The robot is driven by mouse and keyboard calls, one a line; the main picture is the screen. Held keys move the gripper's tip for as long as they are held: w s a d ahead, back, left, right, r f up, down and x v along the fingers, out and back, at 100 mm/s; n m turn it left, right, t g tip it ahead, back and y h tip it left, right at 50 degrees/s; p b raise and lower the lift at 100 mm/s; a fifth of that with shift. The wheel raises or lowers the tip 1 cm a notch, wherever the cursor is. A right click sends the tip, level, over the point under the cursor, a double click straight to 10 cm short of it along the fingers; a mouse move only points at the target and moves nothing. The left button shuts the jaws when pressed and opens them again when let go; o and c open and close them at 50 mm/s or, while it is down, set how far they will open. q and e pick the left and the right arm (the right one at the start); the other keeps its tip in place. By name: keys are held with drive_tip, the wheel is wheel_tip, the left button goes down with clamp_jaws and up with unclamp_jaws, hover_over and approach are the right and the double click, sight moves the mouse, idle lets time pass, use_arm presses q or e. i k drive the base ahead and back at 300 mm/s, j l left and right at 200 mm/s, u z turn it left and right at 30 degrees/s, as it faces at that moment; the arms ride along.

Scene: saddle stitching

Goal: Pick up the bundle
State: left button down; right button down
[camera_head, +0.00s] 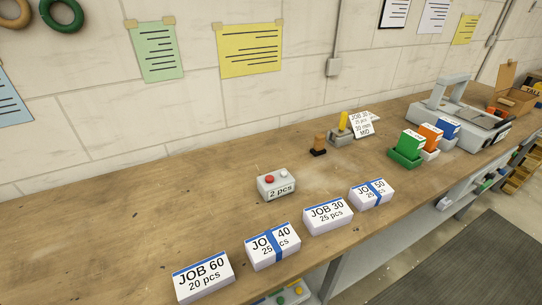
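Several white paper bundles lie in a row along the front edge of the bench. From left to right they are JOB 60 "20 pcs" (203,279), JOB 40 "25 pcs" (262,257), JOB 30 "25 pcs" (328,216) and JOB 50 (372,193). Each has a blue stripe along its top edge. JOB 40 and JOB 50 also have a blue band across them, covering part of their print. JOB 60 and JOB 30 show no such band. The bundles stand apart from each other. Neither of my grippers is in view.
Behind the bundles on the wooden bench (110,235) are a grey "2 pcs" button box (276,185), a small stamp (318,146) and a job card (363,123). Coloured bins (405,157) and a grey machine (457,108) stand at right. The left bench is clear.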

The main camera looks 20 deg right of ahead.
sight(326, 216)
drive_tip(key=z, duration=1.05)
